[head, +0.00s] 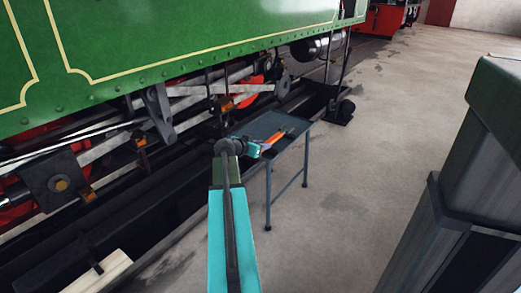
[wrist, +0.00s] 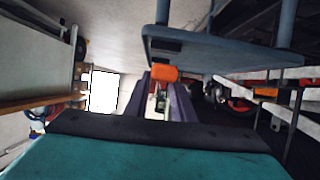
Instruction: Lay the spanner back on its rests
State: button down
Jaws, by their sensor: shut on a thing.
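My gripper (head: 263,148) is at the end of my teal arm, over the near left part of a small blue-grey table. In the wrist view my gripper (wrist: 163,88) has its purple fingers shut on the orange spanner (wrist: 165,73). The spanner (head: 274,139) shows in the head view as an orange bar slanting up and right across the tabletop (head: 258,126). I cannot tell whether it touches the table. In the wrist view the table (wrist: 225,55) appears upside down, with a dark patch (wrist: 165,46) on it. I cannot make out the rests.
The green steam tram (head: 180,45) with its rods and wheels stands left of and behind the table, above a dark pit edge. A dark green-topped cabinet (head: 470,170) stands at the right. The concrete floor (head: 350,190) between is clear.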

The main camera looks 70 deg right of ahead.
jog(key=shift+w+d, duration=0.1)
jog(key=shift+d, duration=0.15)
jog(key=shift+s+f+b, duration=0.2)
jog(key=shift+f+b, duration=0.15)
jog(key=shift+f, duration=1.05)
jog(key=shift+w+f, duration=0.1)
jog(key=shift+f, duration=0.15)
jog(key=shift+w+a, duration=0.1)
jog(key=shift+w, duration=0.1)
jog(key=shift+f+b, duration=0.5)
jog(key=shift+b, duration=0.05)
jog(key=c, duration=1.5)
grip_release()
jog(key=shift+s, duration=0.1)
jog(key=shift+r, duration=0.15)
